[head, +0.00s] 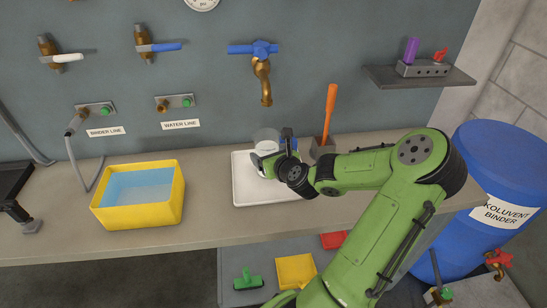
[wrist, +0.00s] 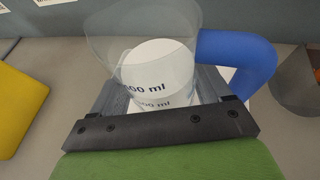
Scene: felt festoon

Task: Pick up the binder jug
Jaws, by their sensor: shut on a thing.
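The binder jug (wrist: 135,35) is a clear, wide-mouthed vessel with dark ml markings and a blue handle (wrist: 236,62). White shows inside it or through its wall; I cannot tell which. In the head view the jug (head: 266,137) is at the white tray (head: 262,193) on the bench, partly hidden by my gripper (head: 273,160). My gripper is shut on the jug, with its fingers on either side of the body in the wrist view (wrist: 165,88). The jug looks upright. I cannot tell whether its base touches the tray.
A yellow basin (head: 138,214) of blue liquid stands left on the bench. An orange-handled tool (head: 330,115) stands just right of the tray. A brass tap (head: 264,82) is on the wall above. A blue binder drum (head: 510,165) stands right. Bench between basin and tray is clear.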

